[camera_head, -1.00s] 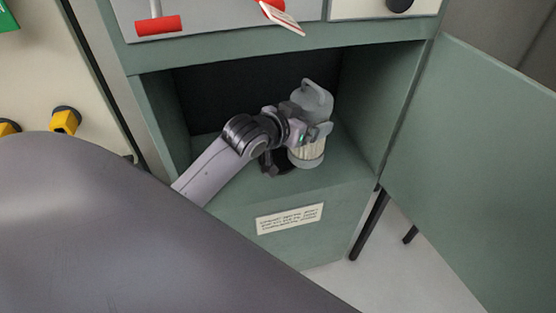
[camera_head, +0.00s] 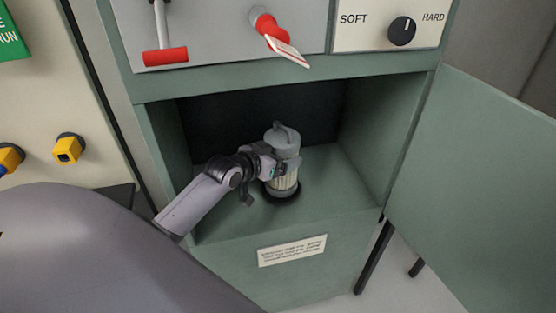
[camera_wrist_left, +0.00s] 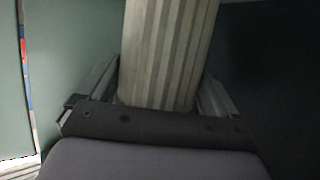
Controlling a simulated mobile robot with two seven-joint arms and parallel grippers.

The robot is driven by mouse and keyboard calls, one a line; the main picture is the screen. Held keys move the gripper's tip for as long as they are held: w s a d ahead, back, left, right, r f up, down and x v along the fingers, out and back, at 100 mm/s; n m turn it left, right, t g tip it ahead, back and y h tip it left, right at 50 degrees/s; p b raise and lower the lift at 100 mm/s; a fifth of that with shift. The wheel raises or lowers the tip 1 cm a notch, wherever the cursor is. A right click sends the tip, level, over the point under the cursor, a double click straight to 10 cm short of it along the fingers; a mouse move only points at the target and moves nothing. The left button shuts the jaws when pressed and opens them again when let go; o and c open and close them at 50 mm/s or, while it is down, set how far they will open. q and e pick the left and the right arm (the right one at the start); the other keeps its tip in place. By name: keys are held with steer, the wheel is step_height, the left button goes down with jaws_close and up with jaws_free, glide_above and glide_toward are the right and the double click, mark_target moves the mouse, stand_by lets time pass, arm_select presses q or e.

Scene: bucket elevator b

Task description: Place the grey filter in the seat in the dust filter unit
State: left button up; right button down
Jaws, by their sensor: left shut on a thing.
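The grey filter (camera_head: 284,182) has a grey cap with a handle on top and a pale pleated body. It stands about upright inside the open green dust filter unit (camera_head: 330,215). My left gripper (camera_head: 284,166) is shut on the filter near its cap. In the left wrist view the pleated filter body (camera_wrist_left: 165,50) lies between the two fingers (camera_wrist_left: 160,90). The filter's lower end is at the dark round seat (camera_head: 283,194) on the compartment floor. I cannot tell whether it is fully down in the seat. My right gripper is not in view.
The green door (camera_head: 480,190) stands open at the right. A red-handled lever (camera_head: 165,56), a red switch with a tag (camera_head: 268,25) and a SOFT/HARD knob (camera_head: 402,31) are on the panel above. Free floor lies right of the filter inside the compartment.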

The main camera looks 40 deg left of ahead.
arm_select(q)
steer(key=shift+f, duration=0.45)
steer(key=o, duration=1)
steer(key=shift+f, duration=0.15)
steer(key=shift+o, duration=0.2)
steer(key=shift+s, duration=0.1)
steer(key=d+v, duration=0.1)
steer(key=v, duration=1.1)
steer(key=s+d+f+m+g, duration=0.1)
steer(key=s+d+f, duration=0.6)
steer(key=f, duration=0.2)
steer(key=s+d+f+g+h, duration=0.1)
steer(key=s+d+f+g, duration=0.1)
steer(key=s+d+f, duration=0.5)
step_height(320, 180, down, 2)
steer(key=shift+s+d+f+m+p, duration=0.1)
steer(key=shift+s+d+m+p, duration=0.1)
steer(key=shift+d+m+p, duration=0.25)
